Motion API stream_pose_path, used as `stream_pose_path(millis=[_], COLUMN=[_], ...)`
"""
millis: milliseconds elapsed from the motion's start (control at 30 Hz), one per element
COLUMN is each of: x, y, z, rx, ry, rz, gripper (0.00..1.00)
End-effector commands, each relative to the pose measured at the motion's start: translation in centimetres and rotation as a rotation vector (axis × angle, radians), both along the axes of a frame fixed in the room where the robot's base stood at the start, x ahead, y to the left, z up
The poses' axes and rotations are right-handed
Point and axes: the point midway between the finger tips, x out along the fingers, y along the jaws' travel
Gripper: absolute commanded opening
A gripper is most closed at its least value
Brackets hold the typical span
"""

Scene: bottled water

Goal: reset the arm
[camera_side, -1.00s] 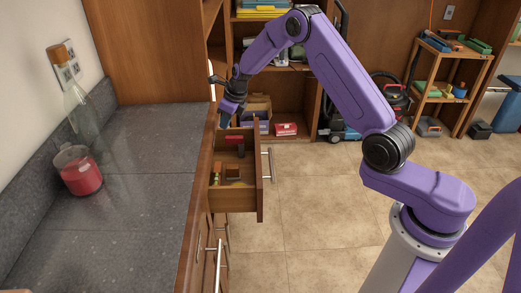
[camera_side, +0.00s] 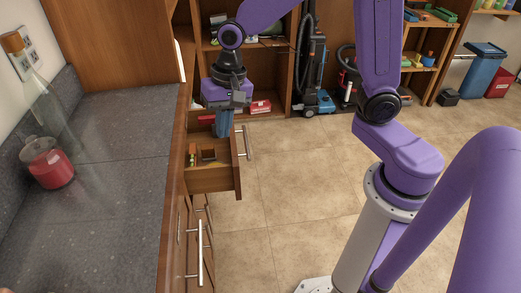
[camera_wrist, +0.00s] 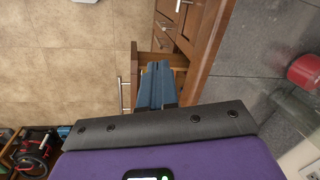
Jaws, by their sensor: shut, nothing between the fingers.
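My gripper (camera_side: 222,134) hangs down with its blue fingers shut and nothing between them. The fingertips overlap the far part of an open wooden drawer (camera_side: 212,181) in the side view; whether they are inside it or above it is unclear. In the wrist view, the shut blue fingers (camera_wrist: 155,68) point at the drawer (camera_wrist: 134,75) and cover much of its inside. The drawer holds a few small items (camera_side: 207,155), brown and greenish.
A grey counter (camera_side: 110,180) runs along the left, with a jug of red liquid (camera_side: 48,163) and a clear bottle (camera_side: 45,105) with a wooden cap. Below are more closed drawers with handles (camera_side: 200,250). Shelves and a vacuum cleaner (camera_side: 312,75) stand behind. The tiled floor (camera_side: 280,190) is clear.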

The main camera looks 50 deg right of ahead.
Motion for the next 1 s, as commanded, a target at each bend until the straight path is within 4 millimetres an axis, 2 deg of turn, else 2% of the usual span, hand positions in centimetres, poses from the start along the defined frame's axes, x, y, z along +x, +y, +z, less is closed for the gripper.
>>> stream_pose_path(millis=[33,200,500,700,833,1000], x=[-1.8,-7.7,-17.0,-20.5,-21.3,-21.4], y=[-0.2,-1.4,-5.5,-7.8,-8.5,-8.6], z=[0.4,1.2,1.7,1.5,1.5,1.4], rx=[-0.013,-0.062,-0.134,-0.165,-0.172,-0.174], ry=[-0.010,-0.037,-0.080,-0.097,-0.100,-0.100], rz=[0.109,0.496,1.164,1.462,1.544,1.559], gripper=[0.00,0.00,0.00,0.00,0.00,0.00])
